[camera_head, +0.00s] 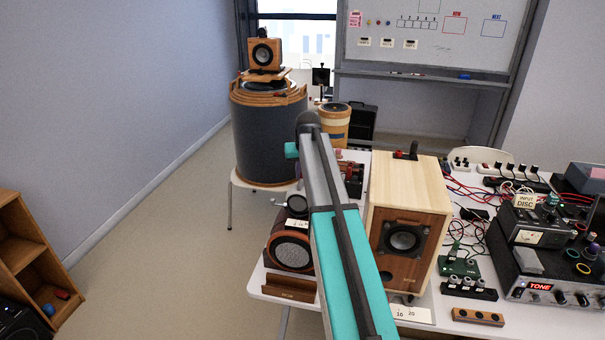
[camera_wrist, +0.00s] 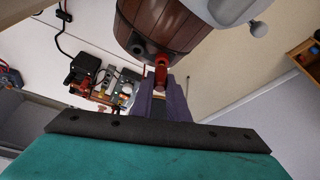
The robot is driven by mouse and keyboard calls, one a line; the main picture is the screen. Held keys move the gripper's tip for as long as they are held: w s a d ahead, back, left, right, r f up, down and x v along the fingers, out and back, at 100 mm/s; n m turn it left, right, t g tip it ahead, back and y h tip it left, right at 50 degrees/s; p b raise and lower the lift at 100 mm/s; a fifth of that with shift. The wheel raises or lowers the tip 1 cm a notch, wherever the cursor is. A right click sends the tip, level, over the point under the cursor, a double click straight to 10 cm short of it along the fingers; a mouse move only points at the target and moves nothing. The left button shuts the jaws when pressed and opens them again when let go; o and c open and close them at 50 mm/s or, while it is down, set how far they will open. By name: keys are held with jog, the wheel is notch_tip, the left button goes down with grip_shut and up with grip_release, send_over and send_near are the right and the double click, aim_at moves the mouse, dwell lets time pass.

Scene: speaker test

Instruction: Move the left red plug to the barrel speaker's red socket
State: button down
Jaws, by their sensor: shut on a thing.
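The barrel speaker (camera_wrist: 165,28) fills the top of the wrist view, with brown staves, metal bands and a dark round socket (camera_wrist: 137,45). My gripper (camera_wrist: 161,92) is shut on a red plug (camera_wrist: 161,75) just below the barrel. The plug's far end meets or overlaps the barrel's lower edge beside the dark socket. The red socket cannot be told apart from the plug, and I cannot tell whether the plug is seated. In the head view, the dark wooden speaker with a round grille (camera_head: 291,250) appears to be the same barrel; my arm hides my gripper there.
A pale wooden box speaker (camera_head: 405,235) stands just right of my arm. Amplifiers (camera_head: 548,270) and cables crowd the table's right side. A big dark drum (camera_head: 268,135) stands behind. Open floor lies left. Small boards and parts (camera_wrist: 105,85) show left of my gripper in the wrist view.

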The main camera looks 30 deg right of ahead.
jog(key=shift+f+b, duration=0.3)
jog(key=shift+f, duration=0.55)
dwell(0.5)
jog(key=c, duration=1.6)
grip_release()
jog(key=shift+c, duration=0.2)
jog(key=shift+r, duration=0.25)
jog(key=shift+r+p, duration=2)
jog(key=shift+r, duration=1.6)
